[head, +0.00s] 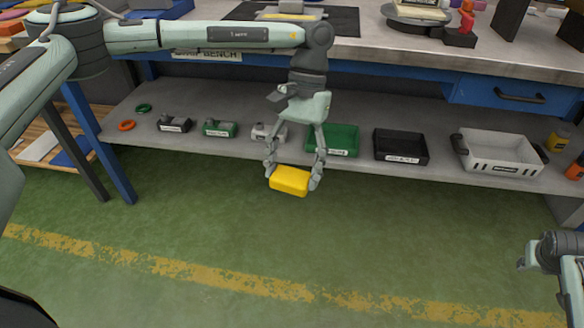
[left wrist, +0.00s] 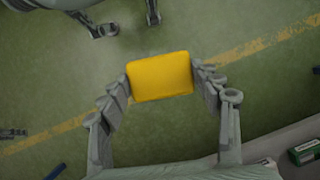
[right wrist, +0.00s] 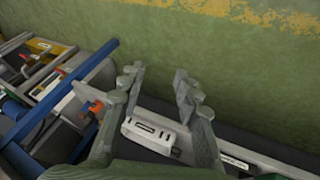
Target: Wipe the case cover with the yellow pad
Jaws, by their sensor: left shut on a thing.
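The yellow pad (head: 290,180) is a rounded block held between the fingertips of my left gripper (head: 293,178), in the air in front of the lower shelf. In the left wrist view the pad (left wrist: 160,77) spans the gap between both fingers, with green floor behind it. My right gripper (head: 548,257) is partly in view at the lower right of the head view. In the right wrist view its fingers (right wrist: 158,80) stand apart with nothing between them. I cannot tell for sure which thing is the case cover; a pale piece lies on the turntable (head: 415,17) at the bench's back.
The bench top (head: 400,50) with a dark mat (head: 342,22) is above and behind my left gripper. The lower shelf (head: 185,142) holds a green bin (head: 335,138), a black bin (head: 400,145), a white basket (head: 500,152) and small devices. The green floor in front is clear.

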